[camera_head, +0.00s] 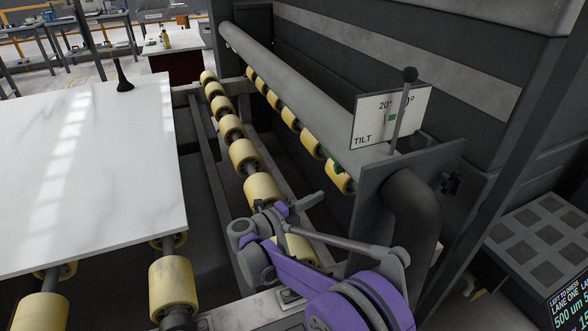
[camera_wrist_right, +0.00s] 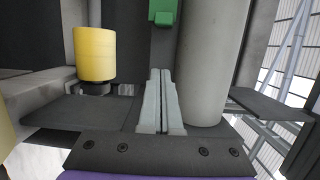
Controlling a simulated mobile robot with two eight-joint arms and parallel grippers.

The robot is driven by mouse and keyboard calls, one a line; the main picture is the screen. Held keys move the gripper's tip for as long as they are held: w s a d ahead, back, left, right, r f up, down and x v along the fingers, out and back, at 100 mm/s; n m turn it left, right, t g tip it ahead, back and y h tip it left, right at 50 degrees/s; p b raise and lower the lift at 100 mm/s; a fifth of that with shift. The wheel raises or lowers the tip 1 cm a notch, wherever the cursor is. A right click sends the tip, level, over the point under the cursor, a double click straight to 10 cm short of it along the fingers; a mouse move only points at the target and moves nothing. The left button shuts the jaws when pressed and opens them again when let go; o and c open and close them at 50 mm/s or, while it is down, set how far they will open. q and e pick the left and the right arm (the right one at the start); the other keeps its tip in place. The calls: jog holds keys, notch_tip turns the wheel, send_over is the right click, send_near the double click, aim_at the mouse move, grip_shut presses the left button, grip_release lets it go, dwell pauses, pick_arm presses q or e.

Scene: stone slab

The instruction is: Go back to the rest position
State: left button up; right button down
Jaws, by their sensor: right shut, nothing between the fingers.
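My right arm comes in from the bottom of the head view, with purple and grey links. Its gripper (camera_head: 308,201) is above the roller bed, beside the yellow rollers and left of the dark tilt-lever housing. In the right wrist view the two pale fingers (camera_wrist_right: 161,74) are together with nothing between them. A grey cylinder (camera_wrist_right: 212,65) stands close to their right and a yellow roller (camera_wrist_right: 95,52) is to their left. A green part (camera_wrist_right: 163,12) shows beyond the tips. My left gripper is in neither view.
A white marble slab (camera_head: 85,170) lies on rollers at the left, with a small black object (camera_head: 123,76) on it. A TILT sign (camera_head: 388,118) and a black-knobbed lever (camera_head: 403,108) stand at the right. A display (camera_head: 572,308) is at the lower right.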

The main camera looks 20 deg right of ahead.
jog(key=shift+r, duration=0.1)
jog(key=w+a+r+n+t+y+p, duration=0.1)
jog(key=a+r+n+t+y+p, duration=0.1)
jog(key=r+n+t+y, duration=0.35)
jog(key=w+a+r+n+t+y+p, duration=0.1)
jog(key=a+r+n+t+y+p, duration=0.15)
jog(key=r+n+t, duration=0.7)
jog(key=s+a+r+n+g+y+p, duration=0.1)
jog(key=s+a+r+n+g+y, duration=0.15)
jog(key=a+n+y, duration=0.35)
jog(key=s+a+f+n+g+y+p, duration=0.1)
jog(key=s+f+n+g+y+p, duration=0.2)
jog(key=s, duration=0.4)
jog(key=s+a+f+n+g+y, duration=0.1)
jog(key=s+f+n+g+y, duration=0.15)
jog(key=s+f+n, duration=0.35)
jog(key=s+d+f+n+g+h+p, duration=0.1)
jog(key=s+d+f+g, duration=0.1)
jog(key=s, duration=0.7)
jog(key=s+d+f+n+g+h+p, duration=0.1)
jog(key=s+d+f+g, duration=0.2)
jog(key=s, duration=0.6)
notch_tip(320, 180, down, 3)
jog(key=shift+d+r+g, duration=0.1)
jog(key=shift+d+g, duration=0.1)
jog(key=shift+g, duration=1)
jog(key=shift+h, duration=0.25)
